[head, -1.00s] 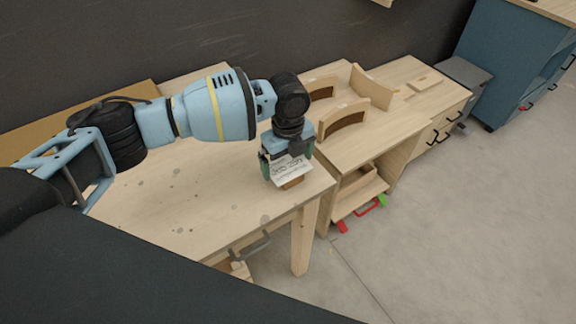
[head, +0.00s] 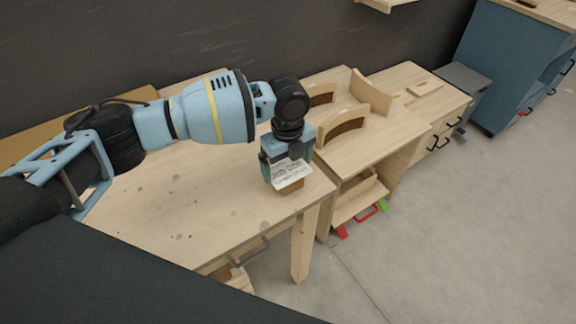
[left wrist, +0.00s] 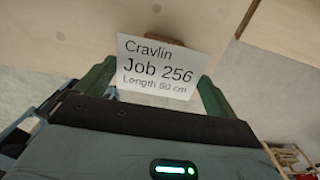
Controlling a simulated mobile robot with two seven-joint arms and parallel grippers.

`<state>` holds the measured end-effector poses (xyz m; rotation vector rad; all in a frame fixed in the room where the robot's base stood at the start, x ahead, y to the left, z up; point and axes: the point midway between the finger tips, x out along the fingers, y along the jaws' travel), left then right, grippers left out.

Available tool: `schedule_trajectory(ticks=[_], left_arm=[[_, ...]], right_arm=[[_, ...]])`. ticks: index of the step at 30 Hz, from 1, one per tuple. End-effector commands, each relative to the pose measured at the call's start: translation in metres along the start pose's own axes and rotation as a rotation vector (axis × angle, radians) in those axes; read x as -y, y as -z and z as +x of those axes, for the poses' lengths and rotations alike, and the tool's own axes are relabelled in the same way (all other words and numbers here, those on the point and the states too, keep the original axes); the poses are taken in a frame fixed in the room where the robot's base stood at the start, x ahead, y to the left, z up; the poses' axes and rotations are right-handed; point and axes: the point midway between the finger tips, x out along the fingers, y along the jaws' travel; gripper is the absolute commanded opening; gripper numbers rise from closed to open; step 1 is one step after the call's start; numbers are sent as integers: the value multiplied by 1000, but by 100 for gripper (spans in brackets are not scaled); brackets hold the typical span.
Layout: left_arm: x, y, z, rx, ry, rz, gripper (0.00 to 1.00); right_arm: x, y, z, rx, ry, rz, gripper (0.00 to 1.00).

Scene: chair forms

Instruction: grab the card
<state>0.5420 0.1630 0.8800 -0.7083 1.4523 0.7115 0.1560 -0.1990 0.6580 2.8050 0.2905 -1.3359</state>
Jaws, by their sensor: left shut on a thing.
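The card (left wrist: 158,68) is white with black print reading "Cravlin", "Job 256" and a length line in the left wrist view. In the head view the card (head: 292,176) shows at the front right corner of the wooden table (head: 215,195). My left gripper (head: 288,163) points down there and is shut on the card. Its green fingers flank the card in the left wrist view. A small brown wooden block (head: 292,187) shows just below the card. I cannot tell whether the card touches it. My right gripper is not in view.
A wooden cabinet (head: 385,135) with curved wooden forms (head: 342,124) stands right of the table. Below it is an open drawer (head: 358,202) with red and green parts. A blue cabinet (head: 500,75) stands at the far right. The floor at the right is clear.

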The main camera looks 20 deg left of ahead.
Motion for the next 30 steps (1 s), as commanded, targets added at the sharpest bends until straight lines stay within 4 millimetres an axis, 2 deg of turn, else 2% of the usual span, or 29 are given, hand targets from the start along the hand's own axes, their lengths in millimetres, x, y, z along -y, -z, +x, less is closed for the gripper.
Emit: schedule_trajectory(ticks=[5, 21, 30], left_arm=[[1, 0, -33, 0, 5, 2, 73], [-96, 62, -43, 1, 4, 4, 73], [-128, 83, -46, 0, 2, 2, 73]], right_arm=[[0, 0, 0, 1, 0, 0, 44], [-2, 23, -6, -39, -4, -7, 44], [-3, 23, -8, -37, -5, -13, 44]])
